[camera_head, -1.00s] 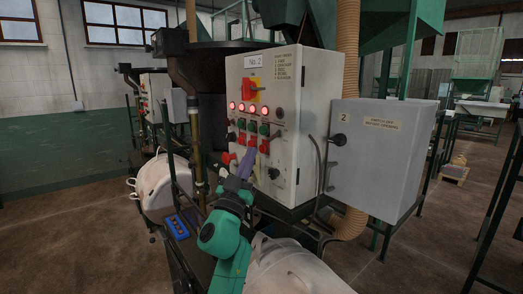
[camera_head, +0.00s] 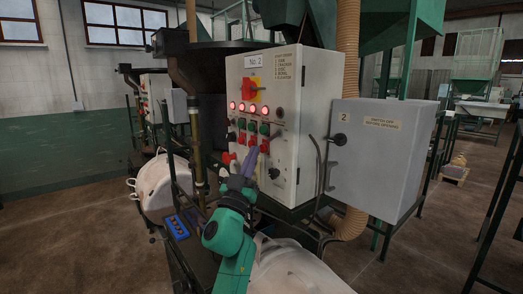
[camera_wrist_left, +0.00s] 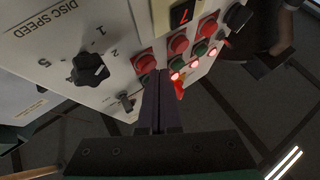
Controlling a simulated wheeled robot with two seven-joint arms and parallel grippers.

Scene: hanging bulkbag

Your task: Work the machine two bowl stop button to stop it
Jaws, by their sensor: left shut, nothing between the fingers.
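The machine two control panel (camera_head: 291,155), a pale box marked "No. 2", stands in the middle of the head view. It carries a row of lit red lamps (camera_head: 248,108) above green and red buttons (camera_head: 252,141). I cannot read which red button is the bowl stop. My left gripper (camera_head: 250,155) is shut and empty, its purple fingers pointing up at the lower button rows. In the left wrist view the fingertips (camera_wrist_left: 158,75) are beside a red button (camera_wrist_left: 145,62); whether they touch it I cannot tell. My right gripper is out of view.
A black "DISC SPEED" knob (camera_wrist_left: 89,69) is left of the fingers in the wrist view. A grey box (camera_head: 375,160) stands right of the panel. White bags (camera_head: 160,185) flank my arm below.

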